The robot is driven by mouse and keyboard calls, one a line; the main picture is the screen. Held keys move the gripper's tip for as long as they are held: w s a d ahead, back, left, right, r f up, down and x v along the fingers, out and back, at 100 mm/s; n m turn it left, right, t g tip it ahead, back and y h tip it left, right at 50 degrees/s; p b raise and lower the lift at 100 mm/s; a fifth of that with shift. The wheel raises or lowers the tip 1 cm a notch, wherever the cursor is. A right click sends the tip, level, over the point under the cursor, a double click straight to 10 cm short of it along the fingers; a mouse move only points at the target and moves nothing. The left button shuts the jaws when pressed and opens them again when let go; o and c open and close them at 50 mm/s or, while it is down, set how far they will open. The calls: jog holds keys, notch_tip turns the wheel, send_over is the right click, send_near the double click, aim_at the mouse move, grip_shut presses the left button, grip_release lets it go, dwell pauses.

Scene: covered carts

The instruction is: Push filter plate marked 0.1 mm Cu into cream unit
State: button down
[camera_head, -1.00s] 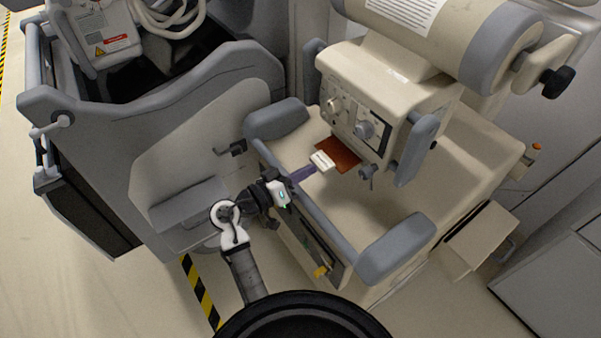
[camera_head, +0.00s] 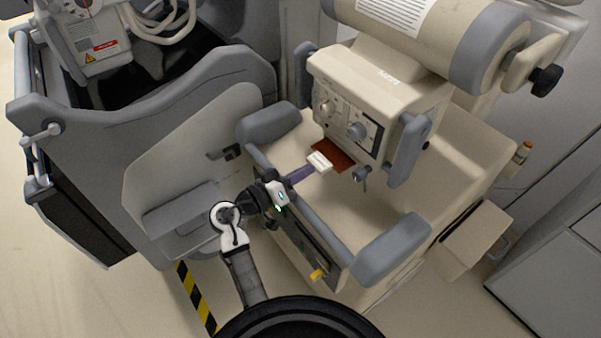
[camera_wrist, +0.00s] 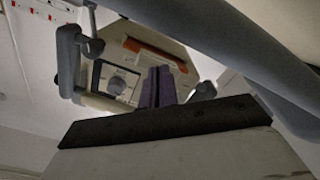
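The filter plate (camera_head: 336,152) is a flat copper-brown plate with a white tab (camera_head: 319,161) at its near end. It lies low in front of the cream unit (camera_head: 399,82), its far edge close to the unit's lower front. Any marking is too small to read. My gripper (camera_head: 307,169) reaches over the cart's grey rail, its purple fingers pointing at the white tab and touching or nearly touching it. In the wrist view the fingers (camera_wrist: 158,70) stand side by side, closed together, in front of the unit. An orange-brown strip shows there on the unit's underside.
Grey padded bumpers (camera_head: 392,246) and a rail edge the cream cart. A small clamp knob (camera_head: 362,175) stands right of the plate. A grey covered cart (camera_head: 190,150) is close on the left. The cream tray surface right of the plate is clear.

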aim_at(334, 154)
jog(key=shift+x, duration=1.75)
jog(key=shift+s+f+b, duration=0.1)
jog(key=shift+f+b, duration=0.1)
jog(key=shift+b, duration=0.1)
